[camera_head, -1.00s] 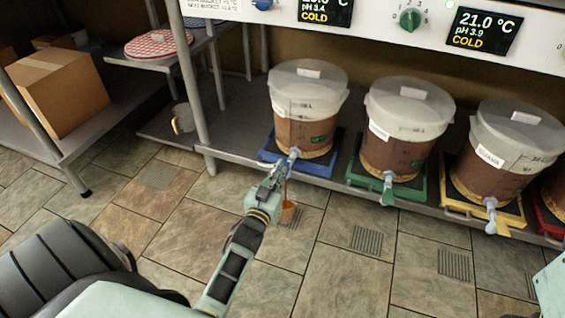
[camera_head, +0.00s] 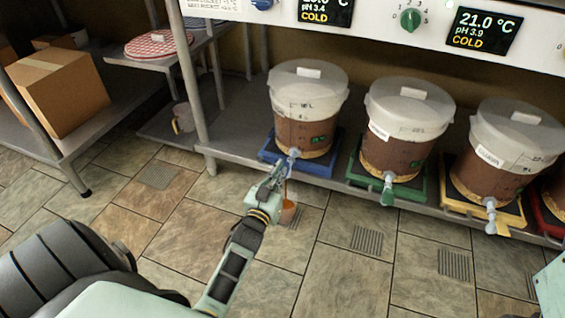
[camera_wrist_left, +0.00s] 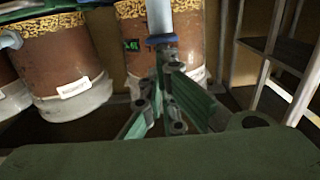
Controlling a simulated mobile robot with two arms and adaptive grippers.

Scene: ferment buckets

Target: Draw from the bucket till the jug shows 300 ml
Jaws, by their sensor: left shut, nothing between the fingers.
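The bucket with the blue tray (camera_head: 308,110) stands on the low shelf, lidded and part full of brown liquid. Its pale tap (camera_head: 293,156) juts over the shelf edge. A thin brown stream (camera_head: 285,188) falls below it into a small clear jug (camera_head: 288,213) holding brown liquid; its scale is too small to read. My left gripper (camera_head: 275,177) is shut and empty at the tap, beside the stream. The left wrist view shows the gripper fingers (camera_wrist_left: 168,88) close to the tap's blue handle (camera_wrist_left: 162,40); contact is unclear. My right gripper is out of view.
Similar buckets stand to the right on green (camera_head: 387,188), yellow (camera_head: 490,215) and red trays. A control panel (camera_head: 380,25) hangs above. A post (camera_head: 190,80) stands left of the blue tray. A cardboard box (camera_head: 58,88) sits further left. The tiled floor in front is mostly clear.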

